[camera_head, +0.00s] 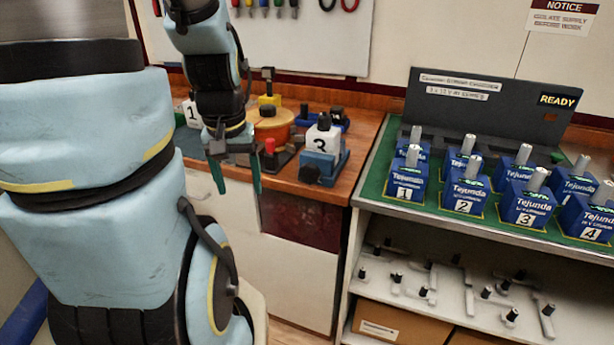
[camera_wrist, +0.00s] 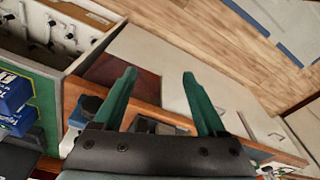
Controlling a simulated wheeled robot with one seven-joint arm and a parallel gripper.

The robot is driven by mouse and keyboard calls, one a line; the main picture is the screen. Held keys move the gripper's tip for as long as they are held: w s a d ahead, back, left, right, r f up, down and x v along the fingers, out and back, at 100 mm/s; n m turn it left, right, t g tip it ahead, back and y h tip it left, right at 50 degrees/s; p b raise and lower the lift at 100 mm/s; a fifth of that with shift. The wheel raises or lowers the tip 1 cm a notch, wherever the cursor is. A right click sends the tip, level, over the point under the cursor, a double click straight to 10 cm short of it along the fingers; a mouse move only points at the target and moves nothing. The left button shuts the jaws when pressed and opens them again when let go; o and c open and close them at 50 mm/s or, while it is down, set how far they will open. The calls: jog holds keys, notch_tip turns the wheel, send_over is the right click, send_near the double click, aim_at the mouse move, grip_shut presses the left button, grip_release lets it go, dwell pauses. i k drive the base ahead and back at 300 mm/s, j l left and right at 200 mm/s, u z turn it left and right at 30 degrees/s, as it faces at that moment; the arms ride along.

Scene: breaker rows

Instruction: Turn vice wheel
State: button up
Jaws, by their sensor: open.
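A blue vice-like block (camera_head: 325,163) stands at the front right of the wooden bench. It carries a white block marked 3 (camera_head: 320,142), and a dark knob (camera_head: 309,174) sits low at its front; I cannot tell whether this is the vice wheel. In the wrist view, a dark blue part (camera_wrist: 86,108) at the bench edge looks like the same vice. My gripper (camera_head: 238,186) is open and empty, green fingers pointing down, in front of the bench edge and left of the vice. The fingers also show in the wrist view (camera_wrist: 159,74), spread apart with nothing between them.
The wooden bench (camera_head: 358,138) also holds a red-topped part (camera_head: 269,147), an orange round part (camera_head: 272,122) and a block marked 1 (camera_head: 192,112). At right, a green-topped shelf (camera_head: 376,176) bears several blue Tejunda units. Cranked handles lie on the shelf below. Cabinet fronts stand below the bench.

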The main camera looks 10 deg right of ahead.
aim_at(310, 174)
jog(key=k+j+u, duration=0.3)
jog(key=u, duration=0.2)
jog(key=k+j+u, duration=0.25)
jog(key=j+u, duration=0.2)
